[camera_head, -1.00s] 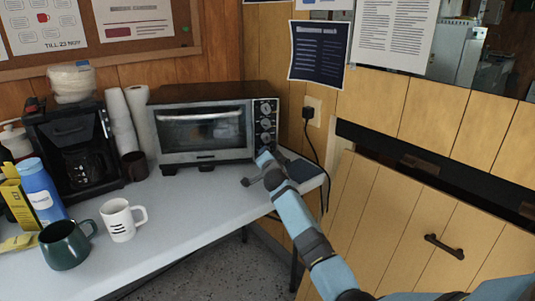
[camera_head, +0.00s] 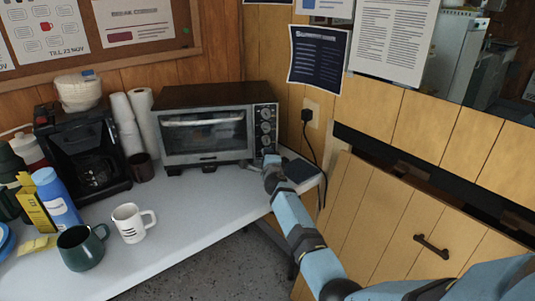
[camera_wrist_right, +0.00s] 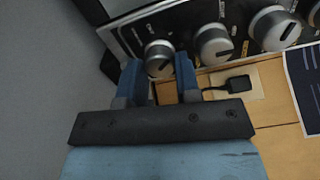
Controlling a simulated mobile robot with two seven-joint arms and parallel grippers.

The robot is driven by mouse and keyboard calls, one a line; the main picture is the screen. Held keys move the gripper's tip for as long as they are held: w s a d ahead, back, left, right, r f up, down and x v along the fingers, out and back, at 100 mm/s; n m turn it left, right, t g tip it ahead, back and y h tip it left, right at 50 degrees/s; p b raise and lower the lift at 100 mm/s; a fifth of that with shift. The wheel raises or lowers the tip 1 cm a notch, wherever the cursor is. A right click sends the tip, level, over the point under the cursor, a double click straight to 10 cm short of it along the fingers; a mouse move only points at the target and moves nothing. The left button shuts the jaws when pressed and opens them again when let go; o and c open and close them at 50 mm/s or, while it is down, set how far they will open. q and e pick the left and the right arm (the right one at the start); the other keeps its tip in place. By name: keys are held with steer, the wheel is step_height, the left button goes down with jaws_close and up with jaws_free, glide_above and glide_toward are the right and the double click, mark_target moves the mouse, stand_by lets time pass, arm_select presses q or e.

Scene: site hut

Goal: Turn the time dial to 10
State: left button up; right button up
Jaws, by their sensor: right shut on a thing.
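The toaster oven (camera_head: 205,138) stands at the back of the white table, with a column of knobs on the right of its front. My right gripper (camera_head: 270,157) is at the bottom of that knob panel. In the right wrist view its blue fingers (camera_wrist_right: 159,76) stand on either side of the end knob (camera_wrist_right: 159,54) and are shut on it. This appears to be the lowest knob; its scale marks are too small to read. A second knob (camera_wrist_right: 213,44) and a third knob (camera_wrist_right: 274,28) are beside it, clear of the fingers. My left gripper is not in view.
A coffee maker (camera_head: 82,155), paper rolls (camera_head: 128,120), a white mug (camera_head: 131,223) and a green mug (camera_head: 80,247) stand to the left. A black plug (camera_head: 307,114) and its cord are on the wall right of the oven. The table's front middle is clear.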

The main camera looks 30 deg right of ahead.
steer(key=m, duration=0.3)
steer(key=shift+m+p, duration=0.3)
steer(key=shift+p, duration=0.05)
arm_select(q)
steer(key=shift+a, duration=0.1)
arm_select(e)
steer(key=shift+m, duration=1.6)
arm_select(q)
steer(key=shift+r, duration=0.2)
arm_select(e)
steer(key=o, duration=0.9)
steer(key=p+v, duration=0.6)
steer(key=v, duration=0.7)
steer(key=shift+s+a, duration=0.2)
steer(key=shift+s, duration=0.2)
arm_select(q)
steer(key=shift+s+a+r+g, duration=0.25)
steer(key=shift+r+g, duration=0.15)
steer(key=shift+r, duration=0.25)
